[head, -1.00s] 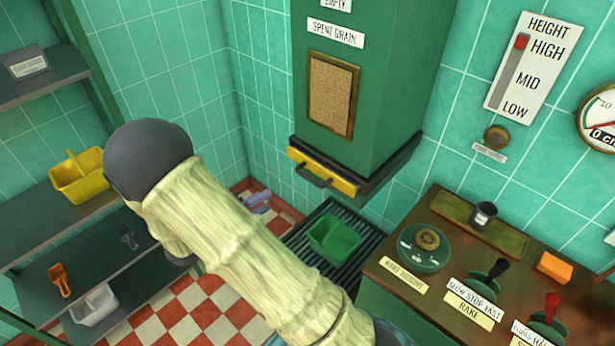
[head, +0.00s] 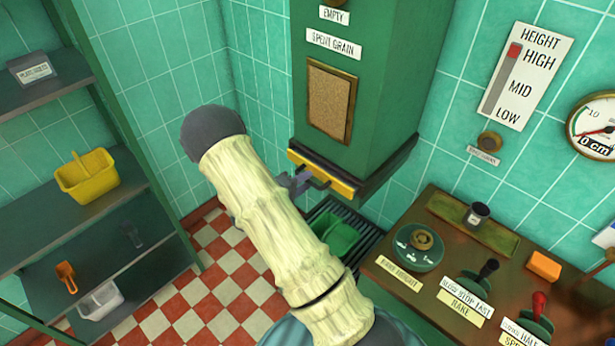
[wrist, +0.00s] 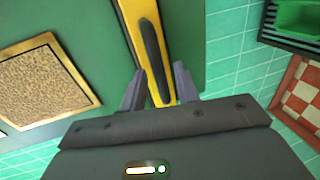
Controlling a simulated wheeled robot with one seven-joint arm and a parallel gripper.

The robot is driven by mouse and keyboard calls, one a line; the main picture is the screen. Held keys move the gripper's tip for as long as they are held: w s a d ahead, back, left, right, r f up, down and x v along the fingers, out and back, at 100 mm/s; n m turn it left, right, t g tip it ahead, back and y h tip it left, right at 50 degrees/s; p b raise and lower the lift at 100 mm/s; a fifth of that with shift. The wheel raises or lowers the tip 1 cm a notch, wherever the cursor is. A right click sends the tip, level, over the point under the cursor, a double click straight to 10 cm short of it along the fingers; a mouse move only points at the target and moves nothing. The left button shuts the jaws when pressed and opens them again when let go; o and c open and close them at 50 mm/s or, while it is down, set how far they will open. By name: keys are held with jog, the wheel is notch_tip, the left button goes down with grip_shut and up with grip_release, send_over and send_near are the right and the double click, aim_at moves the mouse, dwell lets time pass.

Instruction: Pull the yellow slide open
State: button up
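The yellow slide (head: 333,180) sits at the bottom of the green spent grain box (head: 375,100), with a dark handle on its front. In the wrist view the slide (wrist: 134,12) runs down between my fingers, its long dark handle (wrist: 150,55) in front of it. My gripper (wrist: 158,68) is open, with one finger on each side of the handle and visible space between. In the head view my gripper (head: 300,182) is at the left part of the slide, partly hidden by my arm. The slide appears closed against the box.
A green tub (head: 336,234) stands on the dark grate (head: 372,248) below the box. A control desk (head: 405,210) with knobs and levers is at the right. Shelves (head: 60,225) with a yellow basket (head: 87,177) stand at the left. Checkered floor lies between.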

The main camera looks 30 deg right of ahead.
jog(key=shift+x, duration=0.9)
grip_shut()
jog(key=shift+a, duration=0.1)
